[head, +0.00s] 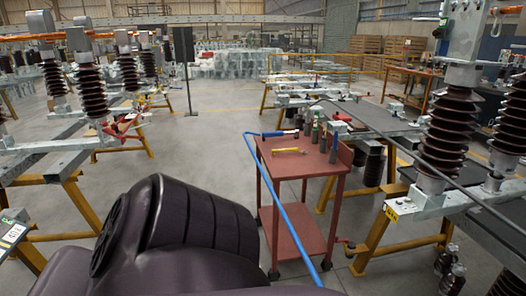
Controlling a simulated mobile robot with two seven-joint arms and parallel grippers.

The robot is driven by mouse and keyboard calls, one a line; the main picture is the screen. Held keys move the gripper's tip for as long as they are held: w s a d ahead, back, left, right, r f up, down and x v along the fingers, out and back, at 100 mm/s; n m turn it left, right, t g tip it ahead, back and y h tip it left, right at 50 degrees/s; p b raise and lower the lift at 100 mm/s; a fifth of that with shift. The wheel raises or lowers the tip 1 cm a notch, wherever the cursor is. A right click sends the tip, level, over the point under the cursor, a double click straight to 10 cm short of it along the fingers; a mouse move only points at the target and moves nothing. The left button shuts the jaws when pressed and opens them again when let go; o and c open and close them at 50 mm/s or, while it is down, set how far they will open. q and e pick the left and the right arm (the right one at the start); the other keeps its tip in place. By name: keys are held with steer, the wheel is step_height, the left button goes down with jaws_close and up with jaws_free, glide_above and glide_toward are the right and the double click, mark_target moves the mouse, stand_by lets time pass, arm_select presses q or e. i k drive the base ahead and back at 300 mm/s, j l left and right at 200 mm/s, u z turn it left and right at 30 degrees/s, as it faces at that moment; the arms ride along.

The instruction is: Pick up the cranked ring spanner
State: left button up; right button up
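I cannot make out a cranked ring spanner for certain; at this size the small tools are hard to tell apart. Several tools lie on the top of a red two-shelf trolley (315,167) in the middle of the head view. A yellow-handled tool (288,151), like a hammer, lies near the middle of the top. A blue and dark tool (279,134) lies along its far left edge. Several upright dark bottles or cans (322,138) stand at the back right. Neither gripper shows; a dark link of my own fills the lower left.
A long blue pole (289,221) slants down across the trolley's left side. Yellow-legged frames (368,240) with ribbed brown insulators (458,135) stand to the right, and more insulators (93,91) stand to the left. A dark screen (185,46) stands behind. Grey floor (215,135) is clear left of the trolley.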

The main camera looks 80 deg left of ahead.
mark_target(294, 149)
steer(key=u, duration=2.35)
steer(key=i+j+z, duration=0.15)
steer(key=i, duration=0.45)
